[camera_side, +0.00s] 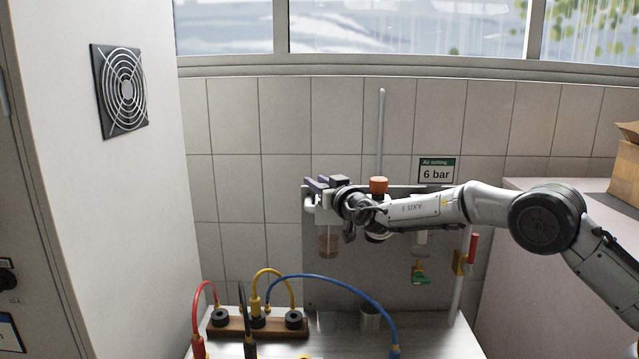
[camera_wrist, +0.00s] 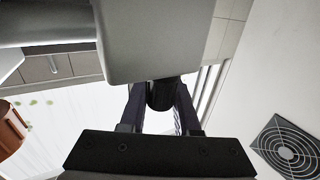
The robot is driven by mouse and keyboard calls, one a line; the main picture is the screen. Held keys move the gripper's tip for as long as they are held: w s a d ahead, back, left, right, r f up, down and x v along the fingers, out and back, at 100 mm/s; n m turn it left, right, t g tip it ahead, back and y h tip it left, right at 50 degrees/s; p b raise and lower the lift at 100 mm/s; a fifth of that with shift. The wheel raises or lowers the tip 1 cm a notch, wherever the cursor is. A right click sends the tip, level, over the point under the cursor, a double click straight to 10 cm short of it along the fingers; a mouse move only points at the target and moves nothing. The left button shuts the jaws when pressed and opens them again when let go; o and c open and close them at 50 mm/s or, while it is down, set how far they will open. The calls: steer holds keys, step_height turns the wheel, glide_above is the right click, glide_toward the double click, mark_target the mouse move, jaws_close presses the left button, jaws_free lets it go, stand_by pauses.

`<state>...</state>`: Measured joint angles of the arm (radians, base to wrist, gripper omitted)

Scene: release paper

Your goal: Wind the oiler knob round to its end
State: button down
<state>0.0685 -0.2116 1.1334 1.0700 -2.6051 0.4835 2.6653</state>
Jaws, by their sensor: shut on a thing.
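The black oiler knob (camera_wrist: 161,96) shows in the wrist view between the two dark fingers of my gripper (camera_wrist: 160,106), under a large pale grey block (camera_wrist: 155,40). The fingers are shut on it from both sides. In the side view my gripper (camera_side: 325,184) is at the top of the left unit on the wall panel. That unit has a clear bowl with amber liquid (camera_side: 328,243) below. The knob is hidden behind the fingers and wrist in the side view, and its turn angle cannot be told.
An orange knob (camera_side: 378,185) stands just right of my wrist, partly behind my arm. A green valve (camera_side: 420,273) and a red handle (camera_side: 473,247) are lower right. A "6 bar" sign (camera_side: 436,171) is behind.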

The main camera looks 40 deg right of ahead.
steer(key=shift+a+r+y, duration=0.1)
steer(key=shift+y, duration=0.2)
steer(key=c, duration=0.6)
jaws_free()
steer(key=shift+c, duration=0.2)
steer(key=shift+s, duration=0.1)
steer(key=v, duration=1.3)
steer(key=shift+s, duration=0.3)
